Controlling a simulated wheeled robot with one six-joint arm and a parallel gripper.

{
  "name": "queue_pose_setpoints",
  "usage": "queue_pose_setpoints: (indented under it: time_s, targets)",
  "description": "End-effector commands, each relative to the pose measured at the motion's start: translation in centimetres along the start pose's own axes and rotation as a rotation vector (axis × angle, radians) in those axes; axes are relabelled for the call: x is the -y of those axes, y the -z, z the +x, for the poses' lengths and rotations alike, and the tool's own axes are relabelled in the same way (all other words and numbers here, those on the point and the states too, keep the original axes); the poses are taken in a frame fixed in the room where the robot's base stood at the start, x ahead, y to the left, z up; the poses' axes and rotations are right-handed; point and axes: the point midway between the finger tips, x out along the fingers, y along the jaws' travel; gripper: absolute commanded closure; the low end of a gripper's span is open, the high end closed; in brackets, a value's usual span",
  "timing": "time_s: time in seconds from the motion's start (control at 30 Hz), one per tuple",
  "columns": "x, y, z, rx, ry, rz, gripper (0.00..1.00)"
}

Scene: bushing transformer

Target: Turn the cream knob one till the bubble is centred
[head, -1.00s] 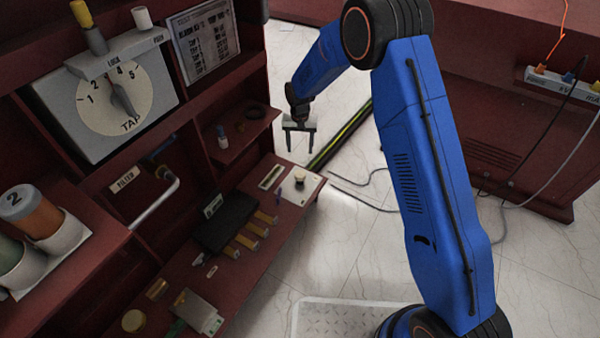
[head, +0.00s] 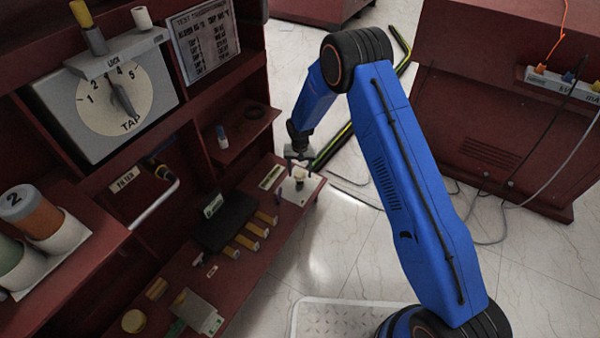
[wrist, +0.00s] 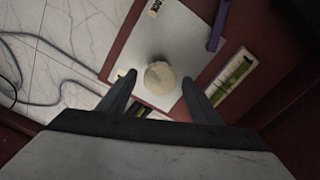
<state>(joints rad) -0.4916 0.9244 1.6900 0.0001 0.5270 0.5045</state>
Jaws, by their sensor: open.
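The cream knob (wrist: 159,75) is a round pale cap on a white plate (wrist: 178,42) at the end of the shelf. It also shows in the head view (head: 299,184), partly behind my gripper. My gripper (head: 299,176) is open above the knob, pointing down. In the wrist view my gripper (wrist: 158,84) has one finger on each side of the knob, with gaps that look clear. A level vial with green liquid (wrist: 233,80) lies in a pale frame right of the knob, also in the head view (head: 270,177). Its bubble is too small to place.
A purple strip (wrist: 217,27) lies near the plate. A black box (head: 226,220) with yellow-brown handles sits nearer on the shelf. A dial panel (head: 115,95) stands at left. Cables (wrist: 52,75) lie on the floor beyond the shelf edge.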

Motion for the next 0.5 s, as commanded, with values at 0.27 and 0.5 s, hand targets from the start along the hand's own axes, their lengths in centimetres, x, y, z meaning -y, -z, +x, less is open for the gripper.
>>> queue_pose_setpoints:
  time_s: [0.27,0.5]
  targets:
    - [0.0,0.0,0.44,0.0,0.0,0.0,0.42]
    - [0.0,0.0,0.42,0.0,0.0,0.0,0.77]
